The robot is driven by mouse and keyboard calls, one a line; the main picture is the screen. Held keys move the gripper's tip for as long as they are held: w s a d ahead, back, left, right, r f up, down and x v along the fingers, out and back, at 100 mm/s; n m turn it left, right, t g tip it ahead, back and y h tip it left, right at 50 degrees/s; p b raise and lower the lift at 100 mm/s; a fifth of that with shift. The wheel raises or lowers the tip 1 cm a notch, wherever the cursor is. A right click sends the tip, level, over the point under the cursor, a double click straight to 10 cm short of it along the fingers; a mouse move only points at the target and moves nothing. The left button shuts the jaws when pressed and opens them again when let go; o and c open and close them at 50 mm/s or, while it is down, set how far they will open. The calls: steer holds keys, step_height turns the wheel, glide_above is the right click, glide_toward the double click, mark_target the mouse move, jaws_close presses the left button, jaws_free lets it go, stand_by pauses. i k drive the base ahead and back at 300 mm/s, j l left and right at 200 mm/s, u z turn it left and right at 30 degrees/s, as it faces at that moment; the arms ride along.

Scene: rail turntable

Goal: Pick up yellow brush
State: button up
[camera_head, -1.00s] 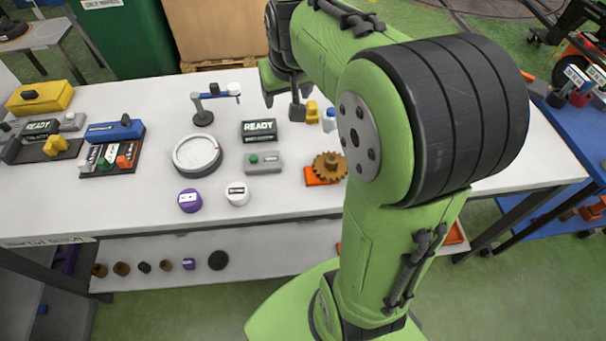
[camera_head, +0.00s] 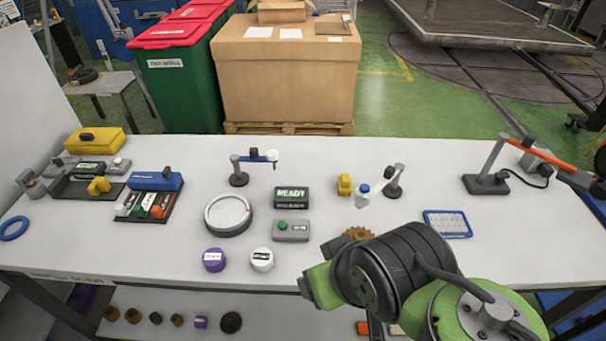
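No thing shows clear bristles, so I cannot tell for certain which one is the yellow brush. A small upright yellow object (camera_head: 344,184) stands toward the back of the white table, left of a white bottle with a blue cap (camera_head: 362,195). Another small yellow object (camera_head: 98,186) sits on a dark tray at the left. Parts of my green and black arm fill the lower right and cover the table's front edge there. My gripper's fingers do not show.
A brown gear (camera_head: 358,233) is partly hidden behind my arm. A READY display (camera_head: 291,197), a round white dish (camera_head: 228,214) and a blue-framed pad (camera_head: 447,223) are on the table (camera_head: 320,150). A lamp stand (camera_head: 486,183) is at the right.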

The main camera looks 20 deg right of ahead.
mark_target(343, 184)
steer(key=j+z, duration=0.2)
steer(key=z, duration=0.2)
steer(key=i+j+z, duration=0.1)
steer(key=z, duration=0.3)
steer(key=j+z, duration=0.3)
steer(key=z, duration=0.15)
